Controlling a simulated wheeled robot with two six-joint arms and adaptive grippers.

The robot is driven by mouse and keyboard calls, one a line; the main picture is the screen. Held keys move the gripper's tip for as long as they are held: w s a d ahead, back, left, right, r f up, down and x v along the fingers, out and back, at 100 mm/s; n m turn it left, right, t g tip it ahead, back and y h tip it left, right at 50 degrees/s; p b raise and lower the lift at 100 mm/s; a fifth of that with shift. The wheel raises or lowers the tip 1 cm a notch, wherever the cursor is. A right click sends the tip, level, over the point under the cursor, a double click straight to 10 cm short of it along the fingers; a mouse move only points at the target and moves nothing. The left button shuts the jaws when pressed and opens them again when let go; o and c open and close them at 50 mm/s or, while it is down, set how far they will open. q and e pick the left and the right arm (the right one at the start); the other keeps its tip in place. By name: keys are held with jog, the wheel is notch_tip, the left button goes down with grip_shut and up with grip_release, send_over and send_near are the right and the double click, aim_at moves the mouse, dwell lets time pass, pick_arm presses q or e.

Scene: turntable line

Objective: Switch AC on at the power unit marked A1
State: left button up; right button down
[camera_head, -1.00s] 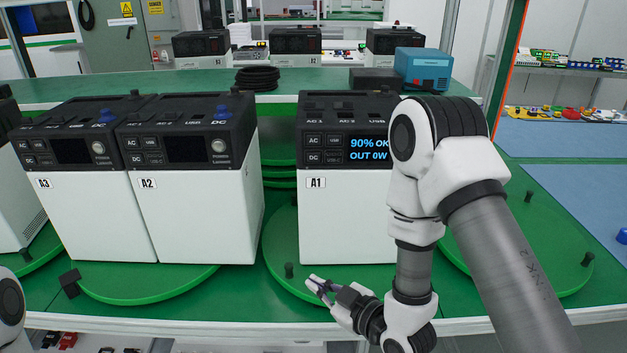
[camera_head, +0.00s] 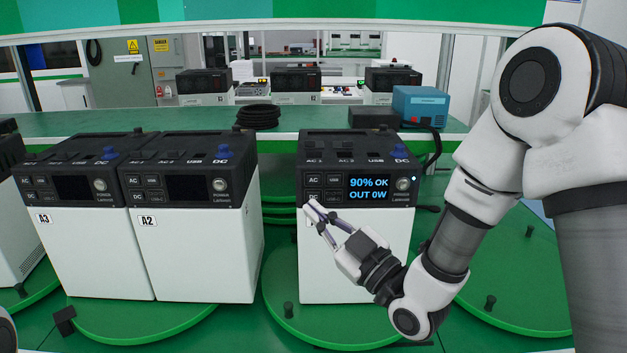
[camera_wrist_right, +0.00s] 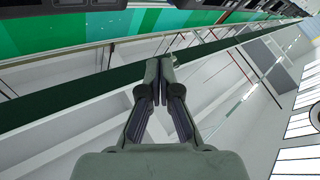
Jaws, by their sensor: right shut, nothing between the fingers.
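The power unit A1 (camera_head: 356,255) is a white box with a black top panel, standing on a green turntable. Its screen (camera_head: 368,188) is lit and reads "90% OK, OUT 0W". The AC button (camera_head: 313,180) is at the panel's upper left, with the DC button (camera_head: 313,195) below it. My right gripper (camera_head: 314,208) is shut and empty, its tips in front of A1 just below the DC button; it hides the A1 label. I cannot tell whether the tips touch. The shut fingers also show in the right wrist view (camera_wrist_right: 160,80). My left gripper is out of view.
Units A2 (camera_head: 195,250) and A3 (camera_head: 98,255), with dark screens, stand to the left. A coiled black cable (camera_head: 257,116) and a blue box (camera_head: 419,106) are on the bench behind. Small black posts (camera_head: 288,309) stand on the turntables.

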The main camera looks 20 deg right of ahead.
jog(key=p, duration=0.2)
send_near(302, 174)
jog(key=w+a+r, duration=0.2)
jog(key=a, duration=0.1)
jog(key=shift+w+d+f, duration=0.1)
jog(key=shift+w+d, duration=0.05)
jog(key=shift+w, duration=0.3)
jog(key=shift+w+d+f, duration=0.1)
jog(key=shift+w+d, duration=0.05)
jog(key=shift+w, duration=0.3)
dwell(0.4)
jog(key=shift+w+d, duration=0.15)
jog(key=shift+w, duration=0.25)
jog(key=shift+w+d+b, duration=0.15)
jog(key=shift+w+b, duration=0.15)
dwell(0.5)
jog(key=shift+s, duration=0.1)
jog(key=shift+s+a+b, duration=0.35)
jog(key=shift+s, duration=0.3)
